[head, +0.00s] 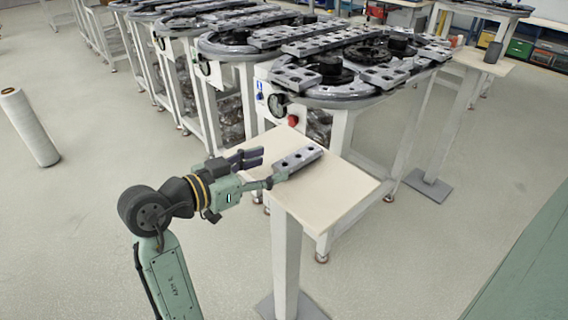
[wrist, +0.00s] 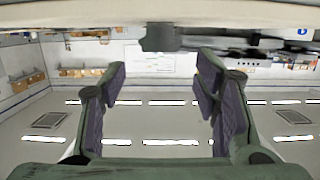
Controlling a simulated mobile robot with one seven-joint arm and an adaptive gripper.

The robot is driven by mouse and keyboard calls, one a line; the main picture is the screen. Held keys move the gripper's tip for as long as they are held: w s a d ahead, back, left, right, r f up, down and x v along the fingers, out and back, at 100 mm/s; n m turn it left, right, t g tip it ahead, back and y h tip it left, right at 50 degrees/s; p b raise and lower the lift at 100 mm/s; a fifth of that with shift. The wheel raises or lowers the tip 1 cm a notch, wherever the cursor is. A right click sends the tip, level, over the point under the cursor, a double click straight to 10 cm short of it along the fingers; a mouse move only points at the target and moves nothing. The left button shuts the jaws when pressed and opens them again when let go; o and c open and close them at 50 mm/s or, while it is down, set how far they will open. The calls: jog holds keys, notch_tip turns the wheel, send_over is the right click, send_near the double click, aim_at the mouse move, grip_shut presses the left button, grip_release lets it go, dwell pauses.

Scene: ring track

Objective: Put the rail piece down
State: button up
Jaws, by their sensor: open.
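The rail piece (head: 298,159), a grey bar with dark holes along its top, lies on the pale top of a small pedestal table (head: 345,190). My gripper (head: 267,169) is at the table's left side, by the near left end of the rail piece. Its fingers are spread with nothing between them. In the wrist view, which looks upside down, the open fingers (wrist: 160,85) frame an empty gap. A dark grey block end (wrist: 160,38), which looks like the rail piece, sits beyond the fingertips against the tabletop band (wrist: 60,14). Whether a fingertip touches it is unclear.
A ring track station (head: 350,95) with a red button (head: 293,120) stands right behind the table. More stations line up to the left. A second pedestal (head: 485,60) is at the right. Floor is open in front.

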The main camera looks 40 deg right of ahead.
jog(key=shift+v, duration=2)
jog(key=shift+w, duration=0.1)
